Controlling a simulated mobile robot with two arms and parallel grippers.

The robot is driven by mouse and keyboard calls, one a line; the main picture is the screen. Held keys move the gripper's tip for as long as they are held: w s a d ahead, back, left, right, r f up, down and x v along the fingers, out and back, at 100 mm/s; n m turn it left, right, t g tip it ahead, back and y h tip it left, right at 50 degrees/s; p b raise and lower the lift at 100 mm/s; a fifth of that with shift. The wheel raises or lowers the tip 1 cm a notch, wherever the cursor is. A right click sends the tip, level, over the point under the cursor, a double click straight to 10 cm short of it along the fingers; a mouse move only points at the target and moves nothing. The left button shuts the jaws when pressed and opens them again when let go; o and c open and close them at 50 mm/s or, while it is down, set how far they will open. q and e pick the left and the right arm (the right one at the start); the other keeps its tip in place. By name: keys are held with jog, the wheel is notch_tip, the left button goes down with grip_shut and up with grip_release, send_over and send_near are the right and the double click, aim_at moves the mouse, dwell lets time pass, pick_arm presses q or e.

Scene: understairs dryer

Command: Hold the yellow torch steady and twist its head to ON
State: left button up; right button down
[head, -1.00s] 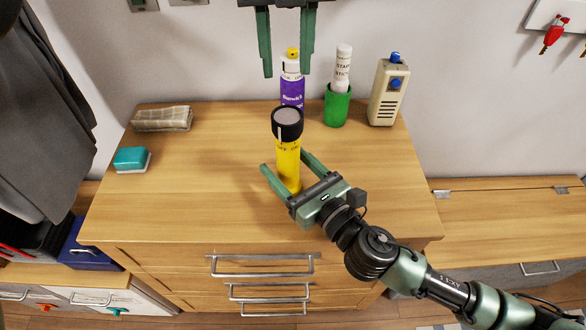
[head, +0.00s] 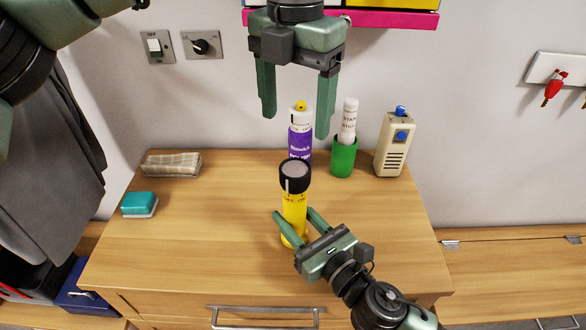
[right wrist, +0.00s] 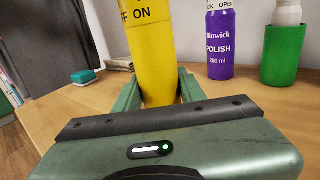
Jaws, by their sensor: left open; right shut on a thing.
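The yellow torch (head: 294,209) stands upright on the wooden cabinet top, its black head (head: 295,176) uppermost with a white mark on its side. My right gripper (head: 294,226) is shut on the torch's lower body; the right wrist view shows the yellow body (right wrist: 150,60) between its fingers, with "ON" and part of "OFF" printed above. My left gripper (head: 296,112) is open and empty, pointing down above and behind the torch head, apart from it. The torch head is out of the right wrist view.
A purple and white polish can (head: 300,138) stands behind the torch. A green cup (head: 343,158) with a white stick and a beige device (head: 393,146) stand to its right. A folded cloth (head: 172,164) and a teal sponge (head: 139,204) lie left. The front right top is clear.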

aim_at(293, 166)
pick_arm(q)
notch_tip(293, 166, down, 11)
jog(key=m, duration=1.7)
jog(key=shift+a+f+m, duration=0.1)
jog(key=shift+m, duration=0.2)
